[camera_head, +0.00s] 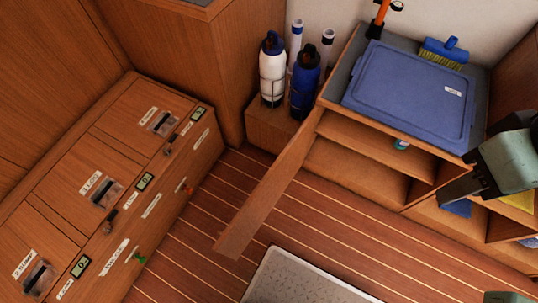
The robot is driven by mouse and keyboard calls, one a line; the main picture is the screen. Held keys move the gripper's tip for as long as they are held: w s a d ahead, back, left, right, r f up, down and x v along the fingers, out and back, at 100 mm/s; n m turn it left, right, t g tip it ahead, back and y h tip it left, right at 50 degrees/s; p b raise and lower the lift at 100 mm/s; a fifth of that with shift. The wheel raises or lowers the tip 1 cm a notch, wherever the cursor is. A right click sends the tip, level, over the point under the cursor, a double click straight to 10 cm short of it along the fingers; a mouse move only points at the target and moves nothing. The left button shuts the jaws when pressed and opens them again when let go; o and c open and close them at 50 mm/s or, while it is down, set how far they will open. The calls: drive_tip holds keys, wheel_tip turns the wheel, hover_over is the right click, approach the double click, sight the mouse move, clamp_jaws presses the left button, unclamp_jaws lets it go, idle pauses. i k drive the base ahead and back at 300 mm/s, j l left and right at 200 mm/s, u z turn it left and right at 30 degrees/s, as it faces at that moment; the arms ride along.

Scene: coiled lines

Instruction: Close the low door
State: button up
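The low door (268,190) is a wooden panel standing open at the left end of the low wooden cabinet (375,138). It swings out over the floor toward the front and shows its narrow top edge. Its handle, if any, is not visible. The cabinet's front is open there, and its shelves show. My gripper (458,190) is at the right edge of the picture, in front of the cabinet's right part and well apart from the door. Its dark finger end points left. The view does not show clearly whether the fingers are apart.
A blue lidded bin (408,95) and a brush (444,52) sit on the cabinet. White (272,72) and blue (305,82) bottles stand left of it. A wooden locker bench (110,195) lines the left. A grey mat (305,280) lies in front; striped floor around the door is clear.

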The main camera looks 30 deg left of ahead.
sight(234, 240)
drive_tip(key=k+j, duration=0.5)
drive_tip(key=j, duration=0.7)
drive_tip(key=k+j, duration=0.1)
drive_tip(key=j, duration=0.6)
